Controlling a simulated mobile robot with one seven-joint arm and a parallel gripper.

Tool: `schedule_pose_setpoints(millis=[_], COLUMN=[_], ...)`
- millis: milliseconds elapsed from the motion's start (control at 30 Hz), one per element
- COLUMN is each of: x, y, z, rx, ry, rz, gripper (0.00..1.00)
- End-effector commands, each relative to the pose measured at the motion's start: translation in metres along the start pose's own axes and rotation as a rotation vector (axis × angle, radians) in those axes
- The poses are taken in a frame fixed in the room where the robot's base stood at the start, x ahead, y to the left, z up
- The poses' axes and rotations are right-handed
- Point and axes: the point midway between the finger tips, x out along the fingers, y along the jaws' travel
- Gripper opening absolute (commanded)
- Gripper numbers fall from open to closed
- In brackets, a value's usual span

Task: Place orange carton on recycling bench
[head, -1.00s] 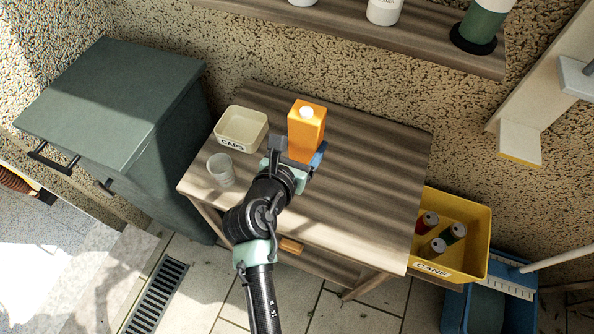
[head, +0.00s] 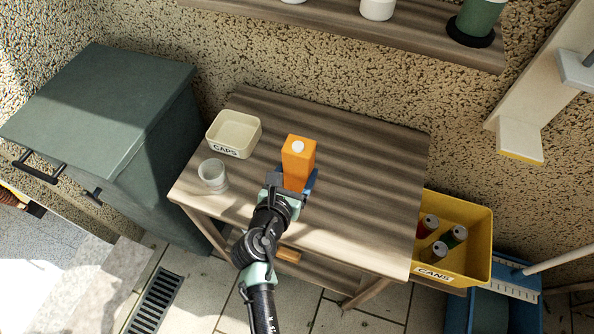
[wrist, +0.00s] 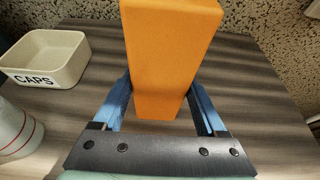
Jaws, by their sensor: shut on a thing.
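The orange carton (head: 299,158) is upright, with a white cap on top, over the middle of the wooden recycling bench (head: 365,185). My gripper (head: 296,184) is shut on its lower part. In the wrist view the carton (wrist: 165,60) stands between the two blue fingers of my gripper (wrist: 160,108), one on each side. The carton's bottom end shows close to the bench top (wrist: 262,100); I cannot tell whether it touches the wood.
A cream tray marked CAPS (head: 234,133) and a clear cup (head: 213,175) stand at the bench's left. A yellow CANS bin (head: 468,252) is at its right, a green lidded bin (head: 95,105) at its left. A shelf (head: 335,22) hangs above. The bench's right half is clear.

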Motion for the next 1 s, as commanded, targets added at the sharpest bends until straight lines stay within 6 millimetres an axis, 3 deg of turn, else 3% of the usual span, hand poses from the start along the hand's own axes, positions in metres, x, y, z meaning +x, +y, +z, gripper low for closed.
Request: schedule_pose_setpoints(millis=[100,133,267,633,1000], x=[0.001,0.001,0.001,-0.008,-0.08], y=[0.0,0.0,0.0,0.0,0.0], z=[-0.002,-0.002,-0.002,0.0,0.0], rx=[0.0,0.001,0.0,-0.001,-0.001], ry=[0.0,0.0,0.0,0.001,0.002], rz=[0.0,0.0,0.0,0.0,0.002], gripper=[0.21,0.78,1.0,1.0,1.0])
